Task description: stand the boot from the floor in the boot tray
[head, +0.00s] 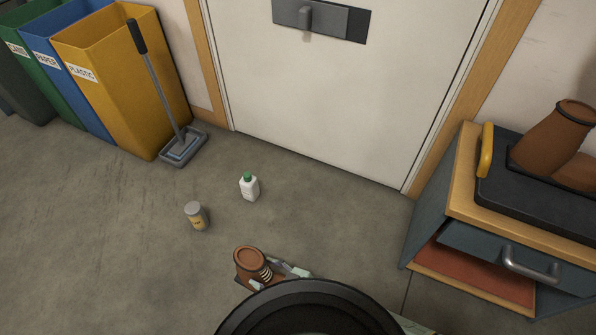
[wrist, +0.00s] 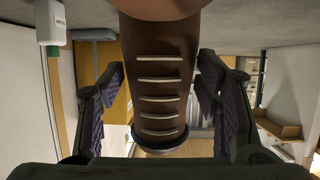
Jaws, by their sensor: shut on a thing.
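The brown boot (head: 250,262) with pale laces is on or just above the floor at lower centre in the head view. My gripper (head: 273,276) is shut on it, partly hidden by my own dark arm. In the wrist view the boot (wrist: 158,70) fills the space between both fingers, its laces facing the camera and its dark-rimmed cuff at the bottom. Whether its sole touches the floor is not clear. The black boot tray (head: 530,207) lies on the cabinet at the right. Another brown boot (head: 548,140) stands at the tray's far right, partly cut off.
A tan can (head: 197,216) and a green-capped white bottle (head: 249,187) stand on the floor beyond the boot. Recycling bins (head: 125,85) and a dustpan (head: 183,148) are at left.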

